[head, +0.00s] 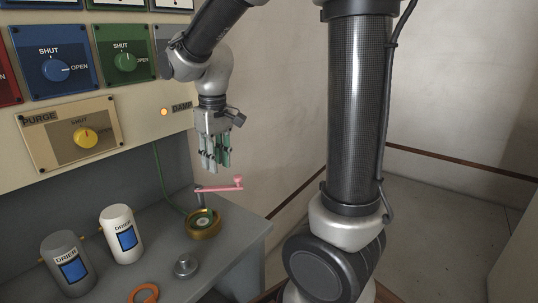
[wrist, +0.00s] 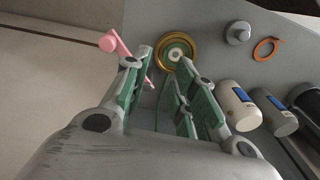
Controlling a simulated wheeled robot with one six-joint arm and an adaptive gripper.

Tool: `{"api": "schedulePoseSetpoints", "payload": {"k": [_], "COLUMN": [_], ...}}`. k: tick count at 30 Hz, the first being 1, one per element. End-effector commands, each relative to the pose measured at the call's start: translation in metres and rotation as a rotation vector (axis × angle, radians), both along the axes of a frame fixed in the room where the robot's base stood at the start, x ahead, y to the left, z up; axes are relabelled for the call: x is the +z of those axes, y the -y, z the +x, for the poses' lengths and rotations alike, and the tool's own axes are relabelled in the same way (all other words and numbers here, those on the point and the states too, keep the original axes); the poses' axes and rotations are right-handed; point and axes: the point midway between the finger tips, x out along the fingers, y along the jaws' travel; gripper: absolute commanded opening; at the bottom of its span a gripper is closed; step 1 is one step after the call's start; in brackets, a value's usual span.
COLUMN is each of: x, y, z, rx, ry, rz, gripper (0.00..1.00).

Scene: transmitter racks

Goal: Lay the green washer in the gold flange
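The gold flange (head: 191,233) stands on the grey bench near its right end. The wrist view shows the flange (wrist: 162,58) just beyond my fingertips. A green ring with a pale centre (wrist: 176,53), which looks like the green washer, lies inside the flange's rim; whether it sits fully flat I cannot tell. My gripper (head: 216,167) hangs above the flange, pointing down, with its fingers apart. In the wrist view, my gripper (wrist: 161,62) shows green pads and nothing between them.
A pink lever (head: 220,187) on a post stands close beside the flange, below my gripper. A grey knobbed piece (head: 186,267), an orange ring (head: 144,293), a white drier (head: 121,236) and a grey drier (head: 67,265) stand nearby. A green cable (head: 160,180) runs down to the bench.

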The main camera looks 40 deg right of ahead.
Motion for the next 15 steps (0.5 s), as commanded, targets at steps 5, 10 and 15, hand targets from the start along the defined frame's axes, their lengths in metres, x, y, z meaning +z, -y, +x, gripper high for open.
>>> {"api": "schedulePoseSetpoints", "payload": {"k": [5, 10, 15], "x": [0.044, 0.058, 0.057], "y": [0.05, 0.081, 0.094], "z": [-0.067, -0.13, -0.165], "rx": [-0.112, -0.208, -0.261], "ry": [0.133, 0.245, 0.307], "rz": [0.027, 0.039, 0.042], "gripper": [0.27, 0.27, 0.27]}}
